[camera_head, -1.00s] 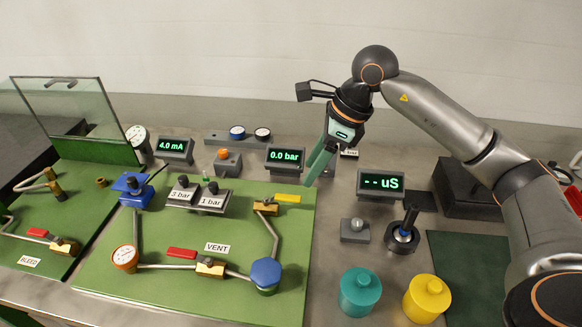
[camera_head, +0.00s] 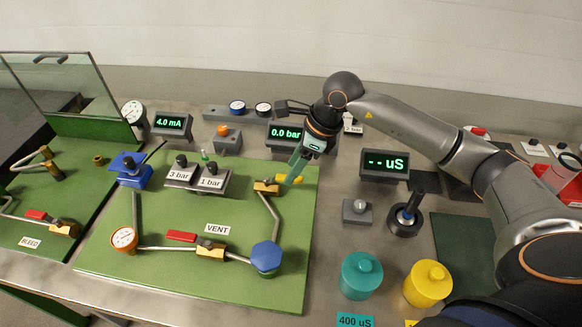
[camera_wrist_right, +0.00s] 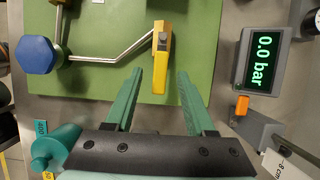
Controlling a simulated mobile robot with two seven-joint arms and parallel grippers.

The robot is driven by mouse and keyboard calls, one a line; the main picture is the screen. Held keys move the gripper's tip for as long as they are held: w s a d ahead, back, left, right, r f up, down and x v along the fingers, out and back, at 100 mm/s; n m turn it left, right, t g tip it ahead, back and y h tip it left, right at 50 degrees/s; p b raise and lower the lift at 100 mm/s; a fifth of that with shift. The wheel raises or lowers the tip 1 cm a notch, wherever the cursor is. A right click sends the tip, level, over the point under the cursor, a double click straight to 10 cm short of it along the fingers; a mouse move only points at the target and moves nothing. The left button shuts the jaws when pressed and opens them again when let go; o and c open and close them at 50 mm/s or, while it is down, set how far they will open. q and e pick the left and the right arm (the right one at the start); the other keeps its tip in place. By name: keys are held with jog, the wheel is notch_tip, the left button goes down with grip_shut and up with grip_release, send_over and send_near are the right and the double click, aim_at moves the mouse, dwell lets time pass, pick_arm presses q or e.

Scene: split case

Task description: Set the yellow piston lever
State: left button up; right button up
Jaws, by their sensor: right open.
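The yellow lever (camera_wrist_right: 160,72) sits on a brass valve body (camera_wrist_right: 160,36) on the green board, at the upper end of a bent pipe. In the head view the brass valve (camera_head: 266,187) shows, and the lever (camera_head: 281,178) is partly hidden behind my right gripper. My right gripper (camera_head: 294,171) points down at the lever. In the wrist view my right gripper (camera_wrist_right: 158,85) is open, with a green finger on each side of the lever's free end and a gap on both sides. My left gripper is not in view.
A 0.0 bar display (camera_head: 284,133) stands behind the gripper. A blue hexagonal knob (camera_head: 266,257) and a red lever (camera_head: 181,236) are nearer on the board (camera_head: 205,282). Teal (camera_head: 361,276) and yellow (camera_head: 427,284) weights stand at the right front.

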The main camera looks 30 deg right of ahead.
jog(key=shift+x, duration=0.9)
jog(key=shift+d, duration=0.1)
jog(key=shift+c, duration=0.2)
grip_shut()
dwell(0.6)
